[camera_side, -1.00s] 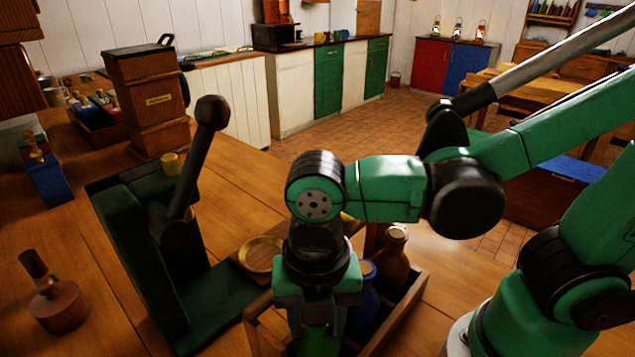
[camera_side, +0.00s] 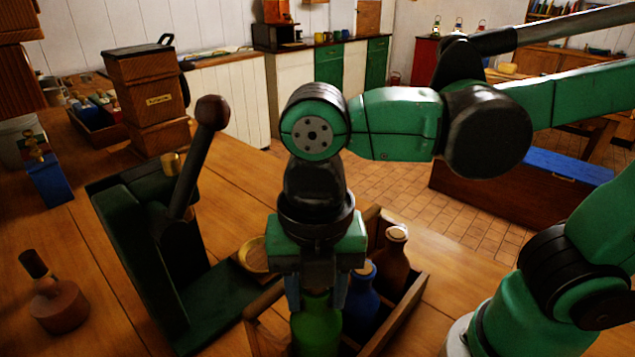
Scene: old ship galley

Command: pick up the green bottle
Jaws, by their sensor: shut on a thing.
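The green bottle (camera_side: 316,328) is at the front of a wooden carrier (camera_side: 408,316), near the bottom of the picture. My gripper (camera_side: 318,296) points down and is shut on the upper part of the green bottle. The bottle's neck is hidden by the fingers. Its base is cut off or hidden, so I cannot tell whether it is clear of the carrier's floor. A blue bottle (camera_side: 361,304) with a cork stands just right of it, and a brown bottle (camera_side: 394,262) stands behind that.
A dark green lever press (camera_side: 135,245) with a raised lever stands left of the carrier. A round brass dish (camera_side: 253,254) lies beside the carrier. A wooden stamp (camera_side: 58,303) is at the front left. A brown box stack (camera_side: 150,95) stands behind. The table between is bare.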

